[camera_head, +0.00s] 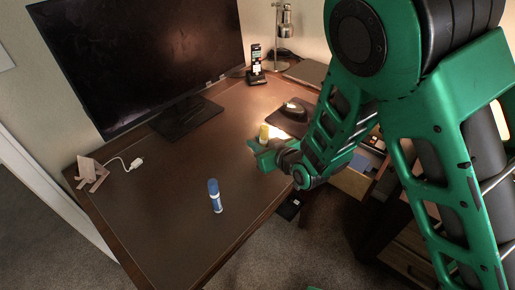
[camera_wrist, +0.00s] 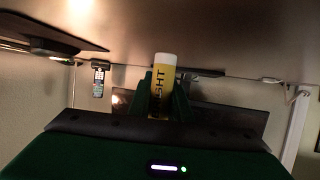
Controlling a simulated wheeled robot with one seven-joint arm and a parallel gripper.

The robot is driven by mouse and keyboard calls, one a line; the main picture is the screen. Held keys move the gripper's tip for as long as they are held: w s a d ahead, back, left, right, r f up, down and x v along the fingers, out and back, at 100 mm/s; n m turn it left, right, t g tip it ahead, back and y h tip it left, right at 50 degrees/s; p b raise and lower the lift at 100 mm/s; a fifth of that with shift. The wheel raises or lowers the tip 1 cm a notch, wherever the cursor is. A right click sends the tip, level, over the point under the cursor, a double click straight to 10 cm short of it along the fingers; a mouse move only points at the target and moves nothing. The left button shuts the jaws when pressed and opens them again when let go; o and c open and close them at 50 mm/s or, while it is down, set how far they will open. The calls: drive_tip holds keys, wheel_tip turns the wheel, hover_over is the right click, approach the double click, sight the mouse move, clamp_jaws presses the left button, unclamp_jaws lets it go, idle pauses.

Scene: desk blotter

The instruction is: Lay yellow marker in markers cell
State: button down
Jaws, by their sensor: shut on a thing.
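The yellow marker (camera_head: 264,132), with a white end that shows in the wrist view (camera_wrist: 162,85), is held between the green fingers of my gripper (camera_head: 263,150). My gripper is shut on it, and it shows in the wrist view (camera_wrist: 164,100) with the marker standing out between the fingers. The marker looks roughly upright over the right part of the desk; I cannot tell whether it touches the surface. An open drawer (camera_head: 350,183) shows below the desk's right edge, partly hidden by my arm. I cannot make out a markers cell in it.
A blue and white stick (camera_head: 215,196) stands on the desk (camera_head: 165,205) near its front edge. A mouse (camera_head: 294,108) lies on a dark pad behind my gripper. A monitor (camera_head: 140,60), phone dock (camera_head: 256,70) and lamp (camera_head: 284,35) stand at the back. The middle is clear.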

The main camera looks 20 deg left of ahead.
drive_tip(key=shift+f, duration=1.2)
drive_tip(key=shift+f, duration=0.2)
drive_tip(key=c, duration=1.6)
unclamp_jaws()
drive_tip(key=v, duration=0.8)
drive_tip(key=shift+w+d, duration=0.1)
drive_tip(key=shift+d, duration=0.4)
drive_tip(key=shift+v, duration=1.1)
